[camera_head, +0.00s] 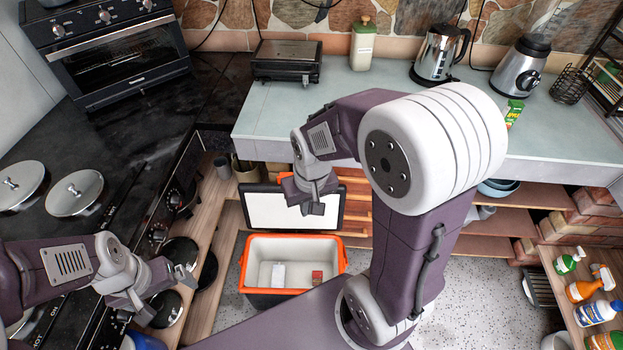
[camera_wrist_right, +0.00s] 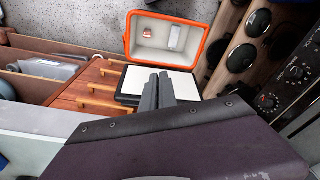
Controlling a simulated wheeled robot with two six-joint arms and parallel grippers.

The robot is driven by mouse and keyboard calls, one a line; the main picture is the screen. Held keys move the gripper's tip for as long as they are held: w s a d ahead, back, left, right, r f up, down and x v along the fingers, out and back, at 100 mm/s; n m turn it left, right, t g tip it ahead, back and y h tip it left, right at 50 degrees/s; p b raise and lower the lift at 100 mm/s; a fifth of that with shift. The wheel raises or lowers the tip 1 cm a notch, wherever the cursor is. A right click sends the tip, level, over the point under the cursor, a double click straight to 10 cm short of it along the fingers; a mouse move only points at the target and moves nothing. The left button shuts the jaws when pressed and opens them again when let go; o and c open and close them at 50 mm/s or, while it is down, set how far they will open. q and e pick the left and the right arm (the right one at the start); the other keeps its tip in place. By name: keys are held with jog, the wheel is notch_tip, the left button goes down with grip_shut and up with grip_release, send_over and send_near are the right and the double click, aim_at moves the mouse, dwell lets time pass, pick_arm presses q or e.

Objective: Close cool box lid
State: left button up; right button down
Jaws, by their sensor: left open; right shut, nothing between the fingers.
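The cool box (camera_head: 243,267) stands on the floor with an orange rim and a pale inside, holding a white item and a small red item. Its lid (camera_head: 262,211) is open, standing up at the back with its white inner face showing. In the right wrist view the box (camera_wrist_right: 128,38) is at the top and the lid (camera_wrist_right: 188,82) is below it. My right gripper (camera_head: 313,209) is shut and empty, in front of or over the lid; contact cannot be told. It also shows in the right wrist view (camera_wrist_right: 158,78). My left gripper (camera_head: 148,313) is open and empty over the stove side.
A black stove counter with pans (camera_head: 76,192) lies at the left. Wooden drawers (camera_head: 357,205) stand beside the lid. The counter (camera_head: 290,115) behind holds a toaster, kettle and blender. Bottles (camera_head: 597,312) stand on a low shelf at right.

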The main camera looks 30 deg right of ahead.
jog(key=w+d+f+m+b, duration=0.15)
jog(key=w+d, duration=0.25)
jog(key=w, duration=0.4)
jog(key=w+d+m+b, duration=0.1)
jog(key=w+d+b, duration=0.25)
jog(key=w, duration=0.45)
jog(key=w+d+f+m+h+b, duration=0.1)
jog(key=w+d+f, duration=0.1)
jog(key=d+f, duration=0.15)
jog(key=w+d+f+m+b, duration=0.1)
jog(key=w+d+f, duration=0.1)
jog(key=d, duration=0.3)
jog(key=f, duration=0.4)
jog(key=d+f, duration=0.1)
jog(key=f, duration=0.3)
jog(key=d+f+b, duration=0.1)
jog(key=f, duration=0.3)
jog(key=shift+s+d, duration=0.15)
jog(key=shift+d, duration=0.05)
